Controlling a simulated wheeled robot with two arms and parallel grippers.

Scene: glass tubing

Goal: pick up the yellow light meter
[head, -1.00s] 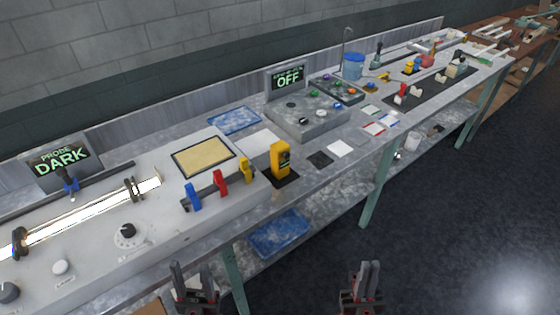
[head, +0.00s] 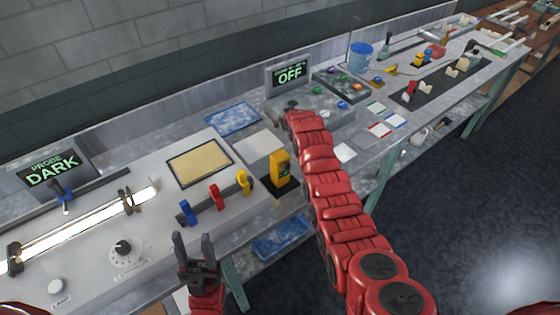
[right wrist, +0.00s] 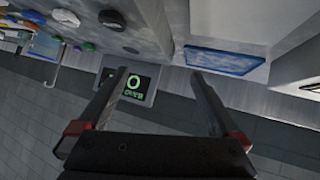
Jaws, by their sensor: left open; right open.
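The yellow light meter (head: 280,168) stands upright on a dark square pad at the bench's front edge in the head view. My red right arm passes just to its right and reaches over the bench toward the OFF display; its gripper is hidden in the head view. In the right wrist view my right gripper (right wrist: 155,98) is open and empty, with the display between its fingers in the background. The meter is not visible in that view. My left gripper (head: 194,254) is open and empty, in front of the bench, below and left of the meter.
Blue, red and yellow levers (head: 215,196) stand left of the meter. A lit glass tube (head: 85,228) lies on the left console. The OFF display (head: 289,76) stands behind the grey control box, and the blue mat (head: 233,118) lies left of it.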

